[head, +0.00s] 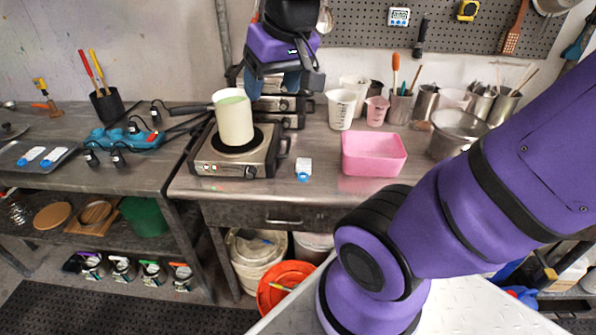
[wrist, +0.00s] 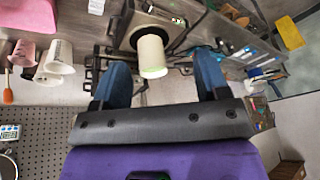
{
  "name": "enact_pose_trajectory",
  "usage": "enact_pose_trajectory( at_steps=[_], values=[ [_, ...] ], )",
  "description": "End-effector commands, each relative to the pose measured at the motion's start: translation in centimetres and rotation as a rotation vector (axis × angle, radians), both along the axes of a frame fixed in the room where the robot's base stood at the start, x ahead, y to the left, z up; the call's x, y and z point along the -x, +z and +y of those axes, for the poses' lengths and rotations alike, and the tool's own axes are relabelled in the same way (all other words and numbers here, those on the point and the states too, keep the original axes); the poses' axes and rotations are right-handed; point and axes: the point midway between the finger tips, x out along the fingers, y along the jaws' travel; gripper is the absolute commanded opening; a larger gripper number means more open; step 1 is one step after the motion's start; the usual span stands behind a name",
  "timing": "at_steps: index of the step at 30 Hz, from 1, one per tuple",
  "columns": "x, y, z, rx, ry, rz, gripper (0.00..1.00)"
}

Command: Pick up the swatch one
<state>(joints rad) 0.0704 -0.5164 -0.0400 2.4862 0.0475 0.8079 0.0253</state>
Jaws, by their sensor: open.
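A small white swatch with a blue end (head: 304,168) lies on the steel counter between the hot plate and the pink basin. Two similar white-and-blue pieces (head: 31,154) (head: 54,156) lie on a dark tray at the far left. I cannot read any marking that tells which is swatch one. My gripper (head: 280,82) is open and empty, high above the back of the hot plate. In the wrist view its two blue fingers (wrist: 161,66) stand wide apart, with the cream pot (wrist: 152,55) seen beyond and between them.
The cream pot (head: 234,118) stands on the hot plate (head: 240,160), its handle pointing left. A pink basin (head: 373,153) is right of the swatch. Cups and a steel bowl (head: 458,132) line the back right. The counter's front strip around the swatch is clear.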

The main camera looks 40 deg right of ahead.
Motion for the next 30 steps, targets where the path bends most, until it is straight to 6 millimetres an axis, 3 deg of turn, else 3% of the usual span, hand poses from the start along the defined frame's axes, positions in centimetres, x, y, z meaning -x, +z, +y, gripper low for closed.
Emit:
enact_pose_trajectory(
  at_steps=[8, 14, 21, 30],
  values=[
    [-3.8, -2.9, -2.4, -0.04, -0.101, 0.065, 0.68],
    [-7.2, -6.9, -5.5, -0.075, -0.218, 0.129, 0.68],
    [-10.2, -12.7, -9.8, -0.104, -0.366, 0.205, 0.68],
    [-11.6, -21.3, -15.6, -0.116, -0.552, 0.3, 0.68]
  ],
)
